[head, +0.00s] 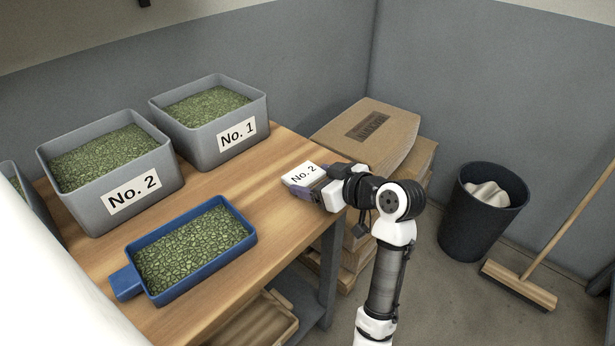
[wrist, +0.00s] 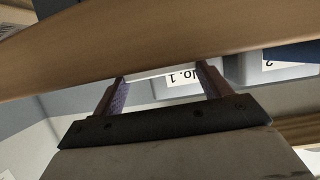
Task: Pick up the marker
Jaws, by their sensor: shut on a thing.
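The marker (head: 303,174) is a small white plate lettered "No. 2" at the right edge of the wooden table in the head view. My gripper (head: 318,181) reaches it from the right and is shut on it, with a purple-grey finger on each side. In the wrist view, my gripper (wrist: 161,76) shows both fingers, with a pale strip of the marker (wrist: 155,74) between their tips. I cannot tell whether the marker touches the table top or is just above it.
The wooden table (head: 215,185) holds grey bins No. 1 (head: 240,135) and No. 2 (head: 130,190), and a blue tray (head: 252,238) of green beans. A dark waste bin (head: 470,225) and a broom (head: 520,286) stand to the right.

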